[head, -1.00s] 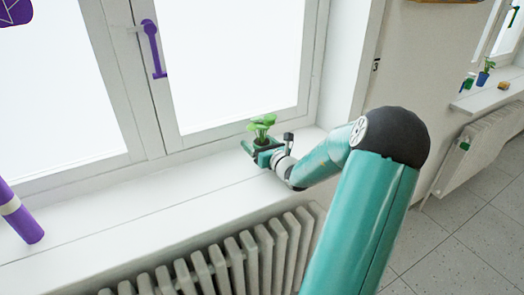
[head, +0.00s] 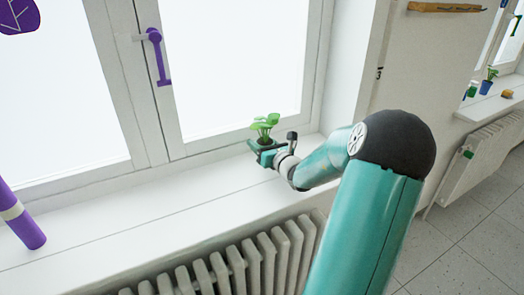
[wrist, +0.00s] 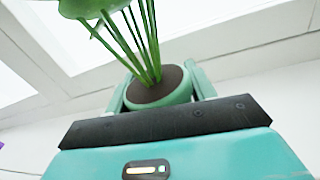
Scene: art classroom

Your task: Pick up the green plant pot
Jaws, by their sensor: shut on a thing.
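The green plant pot (wrist: 172,100) shows in the wrist view, with dark soil and several green stems rising from it. A finger of my gripper (head: 264,150) stands on each side of the pot, and the gripper is shut on it. In the head view the plant's green leaves (head: 265,123) stand upright above the gripper, at the windowsill (head: 120,215) near its right end. The gripper hides most of the pot there. The pot's base is hidden, so I cannot tell how far it is above the sill.
A window with a purple handle (head: 157,55) rises behind the sill. A purple tube (head: 20,215) is at the far left, and a radiator (head: 265,255) stands below. Another sill at the right holds a blue pot (head: 486,87) with a plant. The sill's middle is clear.

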